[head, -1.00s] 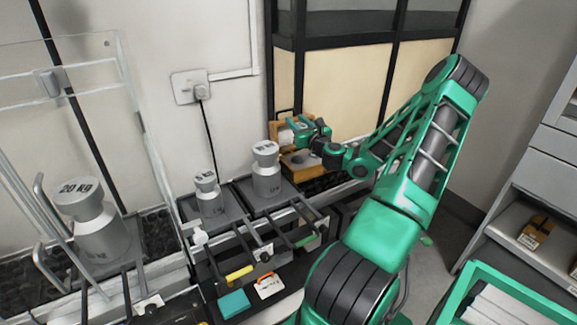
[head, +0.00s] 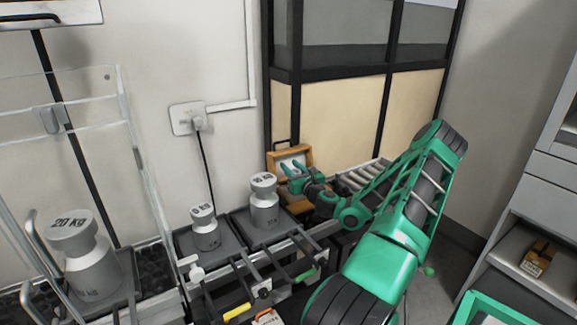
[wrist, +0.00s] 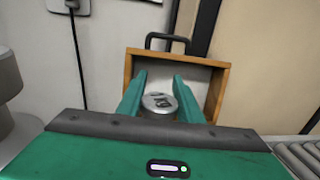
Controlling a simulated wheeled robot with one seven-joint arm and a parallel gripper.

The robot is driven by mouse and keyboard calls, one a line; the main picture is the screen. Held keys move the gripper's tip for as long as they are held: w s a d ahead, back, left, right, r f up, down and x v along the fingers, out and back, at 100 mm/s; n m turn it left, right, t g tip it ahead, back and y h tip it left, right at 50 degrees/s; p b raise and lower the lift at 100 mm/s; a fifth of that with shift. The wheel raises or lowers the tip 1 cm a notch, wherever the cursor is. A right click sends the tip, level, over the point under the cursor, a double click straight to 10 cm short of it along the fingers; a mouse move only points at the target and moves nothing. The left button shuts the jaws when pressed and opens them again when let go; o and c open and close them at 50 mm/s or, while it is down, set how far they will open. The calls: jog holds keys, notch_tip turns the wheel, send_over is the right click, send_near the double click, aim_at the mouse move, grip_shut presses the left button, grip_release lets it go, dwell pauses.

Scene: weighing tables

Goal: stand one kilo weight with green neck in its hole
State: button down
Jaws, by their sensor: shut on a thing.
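My gripper (wrist: 158,92) has its two green fingers closed on either side of a small silver weight (wrist: 159,103), whose round top with dark marking shows between them. The weight's neck is hidden by the fingers, so its colour cannot be seen. In the head view my gripper (head: 291,178) is above the open wooden case (head: 308,156), in front of its raised lid. The lid also shows in the wrist view (wrist: 221,83) behind the weight. The hole is hidden below the gripper and weight, and I cannot tell whether the weight touches the case.
Two large grey weights (head: 264,205) (head: 206,232) stand on dark trays left of the case. A 20 kg weight (head: 90,262) stands farther left near a clear panel. A roller conveyor (head: 358,176) lies right of the case. The wall is close behind.

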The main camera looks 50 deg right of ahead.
jog(key=shift+f, duration=1.55)
jog(key=shift+f, duration=0.35)
jog(key=c, duration=1.3)
grip_release()
jog(key=shift+s+f, duration=0.1)
jog(key=shift+f, duration=0.1)
jog(key=shift+o, duration=0.2)
jog(key=shift+r, duration=0.1)
jog(key=shift+r, duration=0.25)
jog(key=v, duration=1.2)
jog(key=shift+r, duration=0.1)
